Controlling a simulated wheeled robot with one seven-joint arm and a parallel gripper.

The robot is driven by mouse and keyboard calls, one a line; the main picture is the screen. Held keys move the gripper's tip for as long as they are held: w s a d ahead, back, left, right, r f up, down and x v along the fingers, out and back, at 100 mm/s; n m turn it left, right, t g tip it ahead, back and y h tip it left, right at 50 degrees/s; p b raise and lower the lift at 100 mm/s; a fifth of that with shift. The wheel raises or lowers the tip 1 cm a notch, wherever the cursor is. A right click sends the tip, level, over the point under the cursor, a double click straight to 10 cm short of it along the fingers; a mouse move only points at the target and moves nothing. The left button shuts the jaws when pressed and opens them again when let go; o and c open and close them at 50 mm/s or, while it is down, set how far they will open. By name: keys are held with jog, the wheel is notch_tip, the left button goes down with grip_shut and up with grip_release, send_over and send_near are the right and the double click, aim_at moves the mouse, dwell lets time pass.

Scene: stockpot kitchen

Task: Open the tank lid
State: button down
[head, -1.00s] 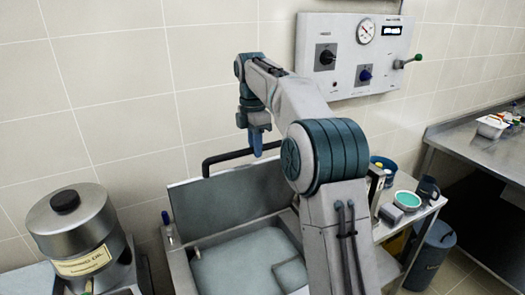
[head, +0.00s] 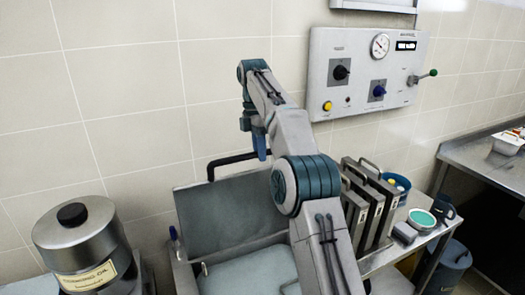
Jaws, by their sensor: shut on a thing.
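The tank lid (head: 225,222) is a grey metal panel standing raised at the back of the tank (head: 250,272), its face toward me. The tank's opening and grey-green interior show in front of it. A black bar handle (head: 218,162) runs along the lid's upper edge. My gripper (head: 261,150) points down at the right part of this handle and is shut on it; the fingertips are small and the exact grip is partly hidden. My arm covers the right part of the lid and tank.
A steel oil pot (head: 82,240) stands at left. The wall control panel (head: 365,75) hangs behind right. Upright metal racks (head: 365,200), a teal bowl (head: 421,219) and a blue container (head: 398,183) stand on a side table. A blue bin (head: 447,268) is below right.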

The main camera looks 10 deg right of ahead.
jog(key=shift+w+f, duration=0.1)
jog(key=shift+f, duration=0.35)
jog(key=c, duration=1.6)
grip_release()
jog(key=shift+a, duration=0.1)
jog(key=shift+o, duration=1.4)
jog(key=shift+w+f, duration=0.1)
jog(key=shift+w, duration=0.15)
jog(key=shift+w+a, duration=0.1)
jog(key=shift+w, duration=0.1)
jog(key=shift+s+r, duration=0.15)
jog(key=shift+r, duration=0.1)
jog(key=shift+s, duration=0.1)
